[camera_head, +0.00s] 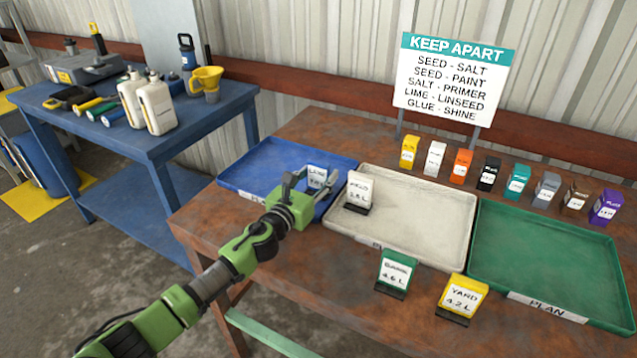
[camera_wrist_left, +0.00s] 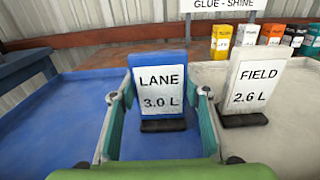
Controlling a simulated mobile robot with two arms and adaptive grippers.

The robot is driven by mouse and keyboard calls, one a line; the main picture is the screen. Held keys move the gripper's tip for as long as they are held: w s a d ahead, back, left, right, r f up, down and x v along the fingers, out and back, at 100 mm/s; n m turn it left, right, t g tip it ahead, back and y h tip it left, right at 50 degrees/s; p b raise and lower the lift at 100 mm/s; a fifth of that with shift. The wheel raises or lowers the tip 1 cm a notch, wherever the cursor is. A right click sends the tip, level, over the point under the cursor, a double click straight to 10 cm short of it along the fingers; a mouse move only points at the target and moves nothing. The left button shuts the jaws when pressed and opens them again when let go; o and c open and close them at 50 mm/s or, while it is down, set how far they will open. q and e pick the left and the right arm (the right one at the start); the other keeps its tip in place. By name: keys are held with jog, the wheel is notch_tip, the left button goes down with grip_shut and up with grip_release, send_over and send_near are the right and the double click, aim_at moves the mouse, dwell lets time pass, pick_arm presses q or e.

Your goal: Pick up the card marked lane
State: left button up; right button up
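The lane card (camera_wrist_left: 160,80) is a blue block with a white label reading LANE 3.0 L, upright on a dark base in the blue tray (camera_wrist_left: 70,105). In the head view the card (camera_head: 317,172) stands near the tray's right side, partly hidden by my gripper. My left gripper (camera_head: 311,183) is open, reaching over the blue tray. In the left wrist view its fingers (camera_wrist_left: 160,105) stand on either side of the card's lower part, with small gaps visible. My right gripper is not in view.
A white FIELD card (camera_head: 358,190) stands close by in the beige tray (camera_head: 420,225). BARN (camera_head: 395,272) and YARD (camera_head: 461,298) cards stand at the front. A green tray (camera_head: 550,255) is empty. Several small coloured boxes line the back below a sign (camera_head: 452,83).

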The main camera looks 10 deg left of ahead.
aim_at(317, 165)
pick_arm(q)
jog(key=shift+r, duration=0.45)
notch_tip(317, 165, up, 3)
jog(key=shift+f+p, duration=0.1)
jog(key=shift+p, duration=0.75)
jog(key=s+d+r+p, duration=0.2)
jog(key=s+d+r, duration=0.1)
jog(key=s+r, duration=0.6)
jog(key=s, duration=0.4)
jog(key=shift+s+r, duration=0.15)
jog(key=shift+s, duration=0.25)
